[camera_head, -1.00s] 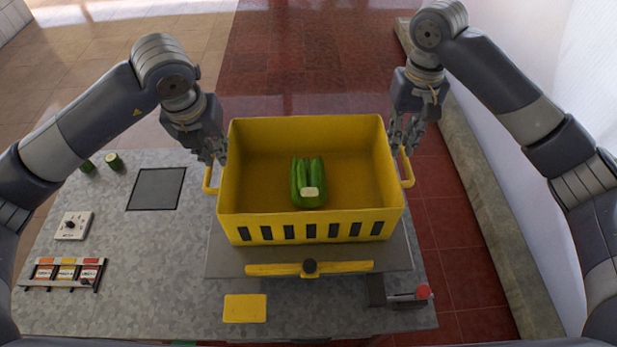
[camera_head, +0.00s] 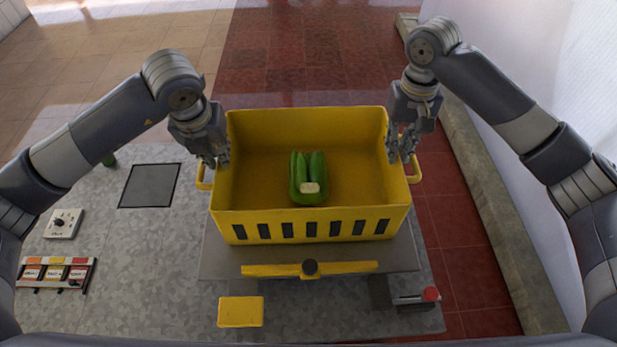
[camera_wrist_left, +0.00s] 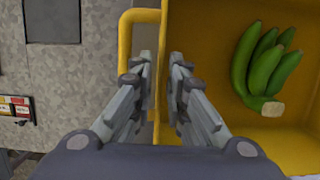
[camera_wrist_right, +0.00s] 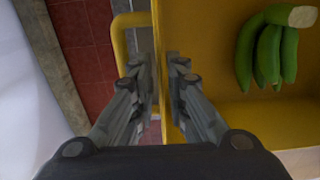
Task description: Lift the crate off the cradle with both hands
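The yellow crate (camera_head: 310,222) sits level on the grey cradle (camera_head: 228,262), with a bunch of green bananas (camera_head: 308,185) inside. My left gripper (camera_head: 217,162) is at the crate's left wall, above the left handle (camera_head: 205,178). In the left wrist view my left gripper (camera_wrist_left: 162,65) has its fingers on either side of the wall, with narrow gaps. My right gripper (camera_head: 402,157) is at the right wall, by the right handle (camera_head: 415,172). In the right wrist view my right gripper (camera_wrist_right: 159,65) straddles that wall, fingers slightly apart. Fingertip contact is unclear.
The grey speckled table (camera_head: 130,270) carries a dark square plate (camera_head: 150,185), a switch box (camera_head: 63,223) and a labelled rack (camera_head: 55,272) at left. A wall stands at right.

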